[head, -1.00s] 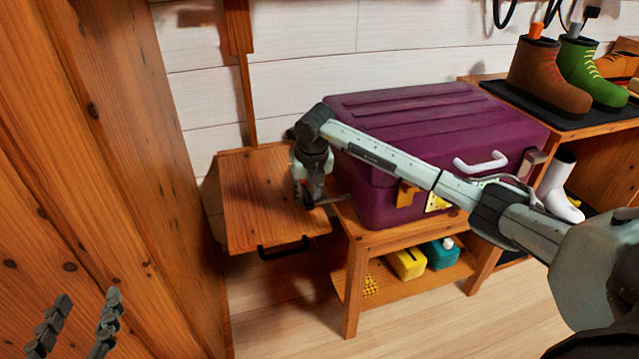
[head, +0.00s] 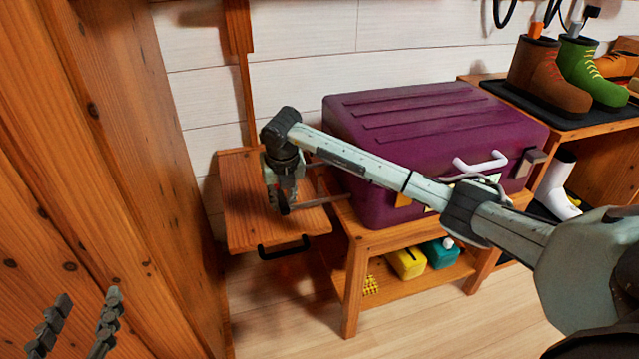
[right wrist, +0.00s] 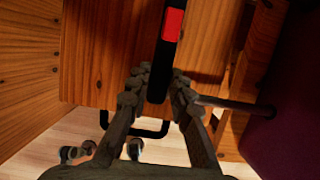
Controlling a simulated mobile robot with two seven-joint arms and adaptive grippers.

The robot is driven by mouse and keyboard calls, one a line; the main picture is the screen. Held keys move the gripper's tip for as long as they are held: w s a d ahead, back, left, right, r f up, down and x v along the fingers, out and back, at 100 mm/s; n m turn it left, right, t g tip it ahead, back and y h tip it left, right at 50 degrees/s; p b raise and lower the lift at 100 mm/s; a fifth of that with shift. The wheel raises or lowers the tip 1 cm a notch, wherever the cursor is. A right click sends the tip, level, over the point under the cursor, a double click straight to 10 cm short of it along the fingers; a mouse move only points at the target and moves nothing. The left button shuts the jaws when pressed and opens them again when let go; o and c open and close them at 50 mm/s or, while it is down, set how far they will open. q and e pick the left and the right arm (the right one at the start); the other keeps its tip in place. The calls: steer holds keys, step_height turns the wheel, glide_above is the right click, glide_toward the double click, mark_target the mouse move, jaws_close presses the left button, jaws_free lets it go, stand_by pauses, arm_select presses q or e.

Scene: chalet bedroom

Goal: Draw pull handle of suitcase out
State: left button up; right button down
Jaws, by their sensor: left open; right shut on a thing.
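The purple suitcase (head: 440,120) lies flat on a wooden bench (head: 385,238), its white carry handle (head: 481,161) at the front. My right gripper (head: 281,202) is off the suitcase's left end. In the right wrist view its fingers (right wrist: 160,86) are shut on the black grip of the pull handle (right wrist: 157,88), which has a red part (right wrist: 173,24). A dark rod (right wrist: 232,104) runs from the grip to the suitcase (right wrist: 285,130). In the head view, thin rods of the pull handle (head: 318,198) show between gripper and suitcase. My left gripper (head: 78,326) is open and empty at the lower left.
A wooden board with a black handle (head: 283,247) lies left of the bench, under my right gripper. A tall wooden cabinet (head: 130,150) fills the left side. Boots (head: 545,78) stand at the right. Yellow (head: 407,262) and teal (head: 440,252) containers sit on the bench's lower shelf.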

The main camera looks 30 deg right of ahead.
steer(key=shift+w+a, duration=0.2)
steer(key=shift+a, duration=0.65)
steer(key=shift+w+a, duration=0.15)
steer(key=shift+a, duration=0.75)
steer(key=shift+w+a, duration=0.2)
steer(key=shift+a, duration=0.65)
steer(key=c, duration=1.4)
jaws_free()
steer(key=shift+o, duration=0.2)
steer(key=p+v, duration=0.4)
steer(key=v, duration=0.2)
steer(key=shift+f, duration=0.1)
